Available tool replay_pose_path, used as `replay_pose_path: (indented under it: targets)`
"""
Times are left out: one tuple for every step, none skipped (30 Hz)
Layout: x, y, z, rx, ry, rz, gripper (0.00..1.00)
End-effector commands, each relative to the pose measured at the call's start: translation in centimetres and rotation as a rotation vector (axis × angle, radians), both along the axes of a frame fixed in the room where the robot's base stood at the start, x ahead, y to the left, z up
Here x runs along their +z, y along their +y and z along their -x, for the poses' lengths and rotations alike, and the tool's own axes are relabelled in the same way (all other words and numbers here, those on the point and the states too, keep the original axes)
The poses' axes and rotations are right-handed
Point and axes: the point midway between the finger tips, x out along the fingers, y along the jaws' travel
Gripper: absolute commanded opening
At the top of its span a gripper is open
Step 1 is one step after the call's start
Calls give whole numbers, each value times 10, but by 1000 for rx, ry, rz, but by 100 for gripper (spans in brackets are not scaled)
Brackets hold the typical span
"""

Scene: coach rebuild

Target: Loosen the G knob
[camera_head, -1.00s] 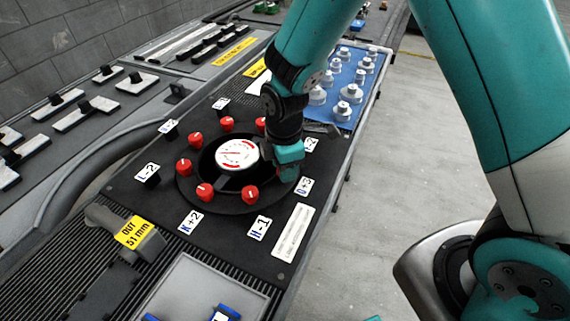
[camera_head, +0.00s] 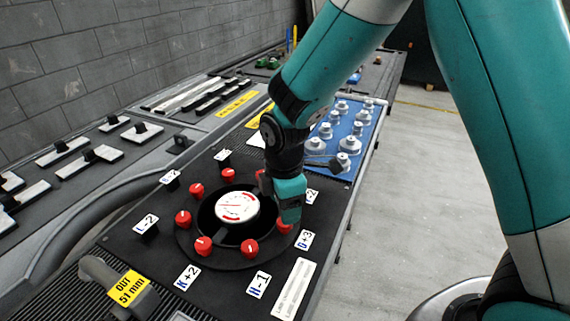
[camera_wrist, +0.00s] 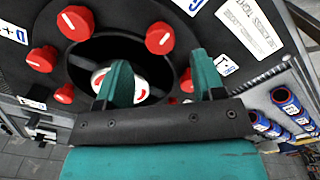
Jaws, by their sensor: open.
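A black round plate (camera_head: 185,248) carries a white dial (camera_head: 237,207) ringed by red knobs, including front ones (camera_head: 249,246) (camera_head: 204,245). Labels beside them include H-1 (camera_head: 258,284), K+2 (camera_head: 187,277) and one ending in +3 (camera_head: 304,240); its letter is unclear, so I cannot surely tell the G knob. My gripper (camera_head: 288,215) is open at the right side of the ring, above a partly hidden red knob (camera_head: 284,228). In the wrist view my gripper (camera_wrist: 163,78) has its fingers apart, with this knob (camera_wrist: 186,80) showing between them, partly hidden. I cannot tell whether they touch.
A blue tray (camera_head: 325,166) of grey knobbed weights lies behind my gripper on the right. A gauge with a yellow OUT 51 mm tag (camera_head: 129,288) stands at front left. A curved grey rail (camera_head: 95,215) runs along the left. Open floor (camera_head: 420,190) lies right.

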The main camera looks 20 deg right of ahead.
Motion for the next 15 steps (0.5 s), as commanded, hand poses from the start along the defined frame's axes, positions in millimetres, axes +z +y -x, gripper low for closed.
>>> replay_pose_path:
  targets:
    - [16, 1, -1, 0, -8, -3, 62]
    - [23, 1, -1, 0, -8, -3, 62]
    - [34, 1, -1, 0, -8, -3, 62]
    - [42, 0, -1, 0, -8, -3, 62]
    - [50, 0, -1, 0, -7, -3, 62]
    - [60, 0, -1, 0, -7, -3, 62]
    - [67, 0, -1, 1, -7, -3, 62]
    - [74, 0, -1, 1, -7, -3, 62]
    - [83, 0, -1, 1, -6, -3, 62]
    - [89, 0, -1, 1, -6, -2, 62]
    - [94, 0, -1, 1, -5, -2, 62]
    - [101, 0, 0, 1, -5, -2, 62]
    - [106, 0, -1, 1, -5, -2, 62]
    - [110, 0, -1, 1, -4, -2, 62]
    - [114, 0, 0, 1, -4, -2, 62]
